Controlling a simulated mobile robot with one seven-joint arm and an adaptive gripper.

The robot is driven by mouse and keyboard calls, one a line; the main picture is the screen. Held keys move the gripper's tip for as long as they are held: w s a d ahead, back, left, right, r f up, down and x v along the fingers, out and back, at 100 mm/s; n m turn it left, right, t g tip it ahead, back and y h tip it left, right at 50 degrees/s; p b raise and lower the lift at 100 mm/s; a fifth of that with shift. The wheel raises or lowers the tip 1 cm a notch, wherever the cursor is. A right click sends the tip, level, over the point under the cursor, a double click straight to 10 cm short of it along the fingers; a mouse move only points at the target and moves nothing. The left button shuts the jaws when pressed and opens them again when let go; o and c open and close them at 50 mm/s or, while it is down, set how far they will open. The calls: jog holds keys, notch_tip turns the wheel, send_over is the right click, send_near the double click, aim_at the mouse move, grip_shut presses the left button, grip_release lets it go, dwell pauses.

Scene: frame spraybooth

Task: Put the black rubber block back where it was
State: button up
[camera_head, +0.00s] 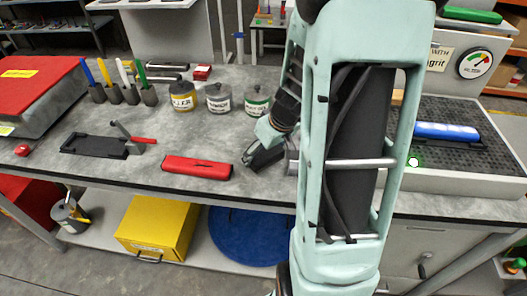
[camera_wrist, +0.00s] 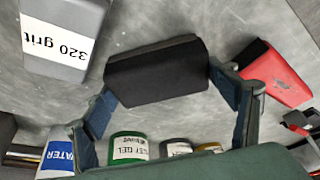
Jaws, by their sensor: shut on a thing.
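The black rubber block (camera_wrist: 157,72) is between the two fingers of my gripper (camera_wrist: 163,86) in the wrist view. The fingers are shut on its two ends. It is over the grey worktop, and I cannot tell whether it touches the surface. In the head view my gripper (camera_head: 262,152) is low over the bench near its front edge, partly hidden by my arm. The block is hard to tell from the dark fingers there.
A red block (camera_head: 197,167) lies left of my gripper; it also shows in the wrist view (camera_wrist: 275,76). A grey block marked "320 grit" (camera_wrist: 65,35) is on the other side. Several tins, including a yellow one (camera_head: 183,97), stand behind. A perforated tray (camera_head: 460,183) is at right.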

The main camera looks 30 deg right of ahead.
jog(key=shift+f, duration=0.15)
jog(key=o, duration=1.1)
jog(key=shift+r, duration=0.55)
jog(key=p+v, duration=0.2)
jog(key=v, duration=0.9)
jog(key=shift+r, duration=0.15)
jog(key=shift+s+d, duration=0.1)
